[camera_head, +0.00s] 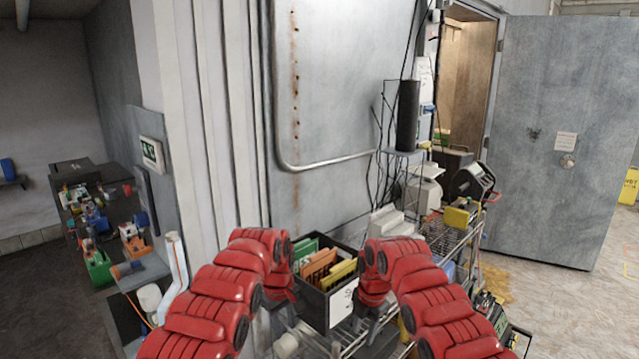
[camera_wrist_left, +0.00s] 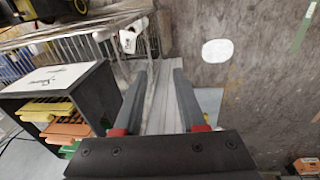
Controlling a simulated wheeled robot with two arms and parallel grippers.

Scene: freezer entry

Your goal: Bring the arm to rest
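My two red arms reach forward in the head view over a wire cart. My left gripper (camera_head: 284,312) hangs at the left side of a black box (camera_head: 340,310) holding green, orange and yellow folders. The left wrist view shows my left gripper (camera_wrist_left: 158,88) with its two dark fingers apart and nothing between them. The black box (camera_wrist_left: 95,88) shows there to the left of the fingers. My right gripper (camera_head: 368,328) points down at the right side of the box, mostly hidden by its own wrist; whether it is open is unclear.
The wire cart (camera_head: 440,235) carries machines and a yellow item (camera_head: 461,214). A grey door (camera_head: 550,140) stands open at the right. A dark table (camera_head: 120,205) with several small objects is at the left. The grey wall panel (camera_head: 330,90) is close ahead.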

